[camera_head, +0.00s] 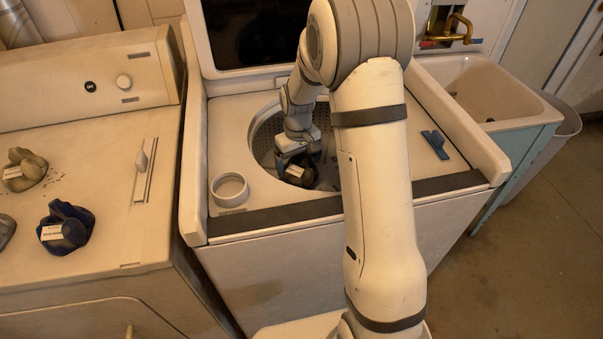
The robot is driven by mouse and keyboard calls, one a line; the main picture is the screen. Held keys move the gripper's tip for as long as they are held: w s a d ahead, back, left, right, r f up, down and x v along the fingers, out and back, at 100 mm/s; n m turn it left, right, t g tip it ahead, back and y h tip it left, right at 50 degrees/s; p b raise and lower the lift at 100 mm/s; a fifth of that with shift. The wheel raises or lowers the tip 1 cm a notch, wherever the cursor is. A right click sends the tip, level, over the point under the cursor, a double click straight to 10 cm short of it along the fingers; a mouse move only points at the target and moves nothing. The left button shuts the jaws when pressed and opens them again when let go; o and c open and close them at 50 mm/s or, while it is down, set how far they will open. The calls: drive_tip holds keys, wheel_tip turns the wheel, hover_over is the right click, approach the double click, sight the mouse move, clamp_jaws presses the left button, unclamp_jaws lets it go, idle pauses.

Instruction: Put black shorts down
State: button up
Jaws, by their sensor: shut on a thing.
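The black shorts (300,173) are a dark crumpled bundle with a white label, inside the round opening of the top-loading washer (232,115). My gripper (296,157) points down into the opening and is shut on the shorts. The shorts are around the level of the opening; whether they touch the drum is unclear. The perforated drum (268,135) shows to the left of the gripper. My arm covers the right part of the opening.
Left, a dryer top (110,195) holds a navy bundle (66,228) and a grey-tan bundle (24,169), both labelled. A white ring-shaped cup (229,189) and a blue item (435,143) lie on the washer top. A utility sink (480,90) stands right. The washer lid is raised behind.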

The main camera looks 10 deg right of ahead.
sight(298, 172)
wheel_tip(298, 172, down, 4)
drive_tip(key=shift+f, duration=0.1)
drive_tip(key=o, duration=0.7)
drive_tip(key=shift+o, duration=0.2)
wheel_tip(298, 172, up, 12)
drive_tip(key=shift+f, duration=0.1)
drive_tip(key=s+r+m, duration=0.1)
drive_tip(key=s+r, duration=0.2)
drive_tip(key=s, duration=0.5)
drive_tip(key=s+d+r+m+t, duration=0.1)
drive_tip(key=s+r, duration=0.2)
drive_tip(key=s, duration=0.6)
drive_tip(key=s+r+m+t, duration=0.1)
drive_tip(key=s+r, duration=0.2)
drive_tip(key=s, duration=0.5)
drive_tip(key=shift+s+d+r+m, duration=0.3)
drive_tip(key=shift+r, duration=0.05)
